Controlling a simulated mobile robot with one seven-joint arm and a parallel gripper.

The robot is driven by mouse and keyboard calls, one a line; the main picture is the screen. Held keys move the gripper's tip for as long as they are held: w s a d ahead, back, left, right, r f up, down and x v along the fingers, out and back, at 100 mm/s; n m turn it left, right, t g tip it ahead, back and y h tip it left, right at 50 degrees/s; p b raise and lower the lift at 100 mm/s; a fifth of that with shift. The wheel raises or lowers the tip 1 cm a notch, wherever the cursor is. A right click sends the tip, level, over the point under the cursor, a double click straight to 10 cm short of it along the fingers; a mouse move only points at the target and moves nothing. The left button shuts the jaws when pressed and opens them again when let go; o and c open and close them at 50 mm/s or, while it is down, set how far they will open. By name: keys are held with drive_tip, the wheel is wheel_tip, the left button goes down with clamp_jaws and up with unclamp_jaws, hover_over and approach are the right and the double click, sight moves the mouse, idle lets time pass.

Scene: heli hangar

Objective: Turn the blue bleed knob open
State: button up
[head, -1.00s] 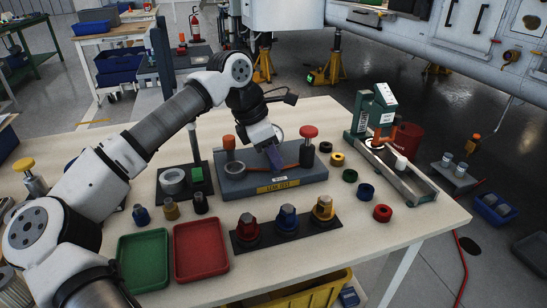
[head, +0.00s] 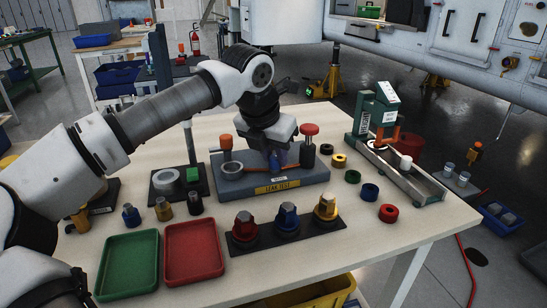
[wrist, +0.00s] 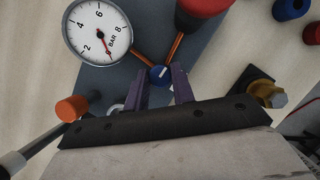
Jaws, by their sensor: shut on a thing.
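The blue bleed knob (wrist: 159,74) has a white line on its top and sits between my gripper's two purple fingers (wrist: 163,84) in the wrist view. My gripper (head: 278,166) is shut on it and points down over the grey leak test block (head: 235,188). In the head view the fingers hide most of the knob. Copper-coloured pipes (wrist: 173,50) run up from the knob. The round pressure gauge (wrist: 96,30), marked in bar, stands at the upper left in the wrist view. Its red needle points to the lower right.
A red knob (head: 310,130) and an orange-topped post (head: 226,142) rise close beside my gripper. Coloured rings (head: 352,177) lie to the right. Red (head: 222,248) and green (head: 156,259) trays and hex fittings (head: 288,215) stand in front.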

drive_tip(key=shift+n, duration=0.4)
drive_tip(key=o, duration=1)
drive_tip(key=p+v, duration=0.2)
drive_tip(key=v, duration=1.2)
drive_tip(key=shift+d, duration=0.15)
drive_tip(key=shift+f, duration=0.1)
